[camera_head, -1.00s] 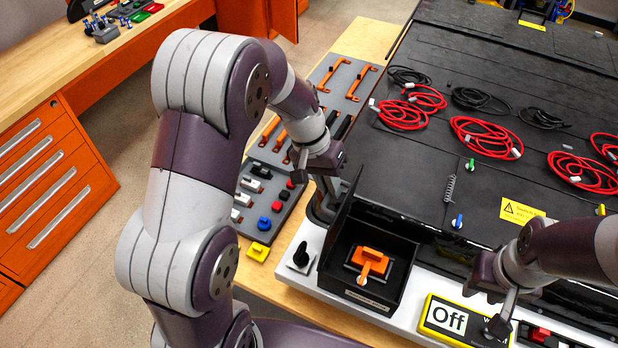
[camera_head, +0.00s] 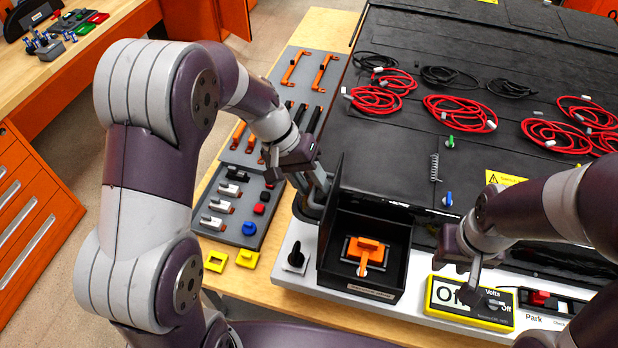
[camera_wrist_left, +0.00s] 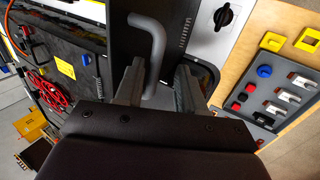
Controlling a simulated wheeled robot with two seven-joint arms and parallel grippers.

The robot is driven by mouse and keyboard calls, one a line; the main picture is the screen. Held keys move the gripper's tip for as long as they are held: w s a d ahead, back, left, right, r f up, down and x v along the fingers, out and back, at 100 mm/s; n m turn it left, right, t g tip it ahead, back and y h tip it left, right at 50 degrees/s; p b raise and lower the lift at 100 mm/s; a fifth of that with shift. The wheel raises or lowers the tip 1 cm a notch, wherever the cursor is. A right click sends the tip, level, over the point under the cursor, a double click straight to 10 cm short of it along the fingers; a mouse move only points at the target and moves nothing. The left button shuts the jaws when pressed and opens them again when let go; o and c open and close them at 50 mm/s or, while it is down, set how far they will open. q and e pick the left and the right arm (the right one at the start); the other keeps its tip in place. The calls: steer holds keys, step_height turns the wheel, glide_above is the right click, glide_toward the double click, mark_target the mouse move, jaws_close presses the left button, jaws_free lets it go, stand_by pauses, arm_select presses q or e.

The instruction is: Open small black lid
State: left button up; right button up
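The small black lid (camera_head: 330,220) stands raised, roughly upright, along the left side of an open black box (camera_head: 385,281). Inside the box is an orange switch handle (camera_head: 363,252). A grey bent bar handle (camera_wrist_left: 153,45) shows on the lid's dark face in the left wrist view. My left gripper (camera_head: 312,186) is at the lid's outer left side. In the left wrist view my left gripper (camera_wrist_left: 160,75) has its fingers apart, with the bar handle between them, close to one finger. My right gripper (camera_head: 474,277) is over the yellow Volts display; its finger gap is unclear.
The yellow-framed display (camera_head: 470,303) is right of the box. A black rotary knob (camera_head: 297,258) sits just left of it. Red cables (camera_head: 460,112) lie on the black pack cover behind. A grey tool board (camera_head: 238,203) lies on the wooden table at left.

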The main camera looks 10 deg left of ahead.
arm_select(q)
steer(key=shift+w, duration=0.15)
steer(key=shift+r, duration=0.15)
steer(key=p+v, duration=1)
steer(key=v, duration=0.2)
steer(key=shift+a+r, duration=0.2)
steer(key=shift+r, duration=0.05)
